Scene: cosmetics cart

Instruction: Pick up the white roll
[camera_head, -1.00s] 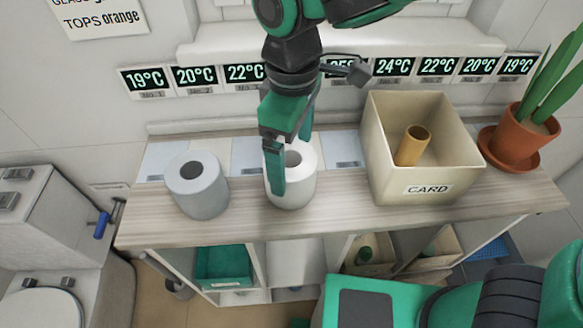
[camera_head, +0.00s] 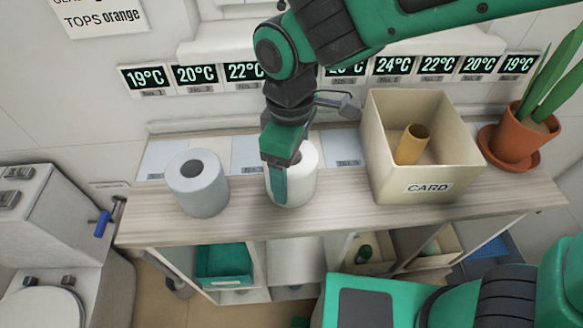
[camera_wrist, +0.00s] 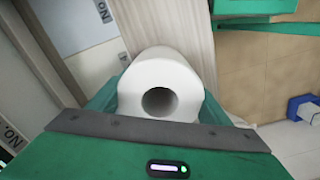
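The white roll (camera_head: 304,181) stands upright on the wooden counter top (camera_head: 345,216), between a grey roll and a card box. My gripper (camera_head: 288,172) is lowered over it from above, with one green finger down its near side. The far finger is hidden in the head view. In the wrist view the white roll (camera_wrist: 152,68), with its dark core hole, sits between my two green fingers (camera_wrist: 160,98), one on each side. The fingers are spread about as wide as the roll. I cannot tell whether both touch it.
The grey roll (camera_head: 198,186) stands to the left, with a gap. The beige box labelled CARD (camera_head: 386,178), holding a brown tube (camera_head: 411,145), stands close on the right. A potted plant (camera_head: 522,135) is at the far right. Temperature displays (camera_head: 245,75) line the wall behind.

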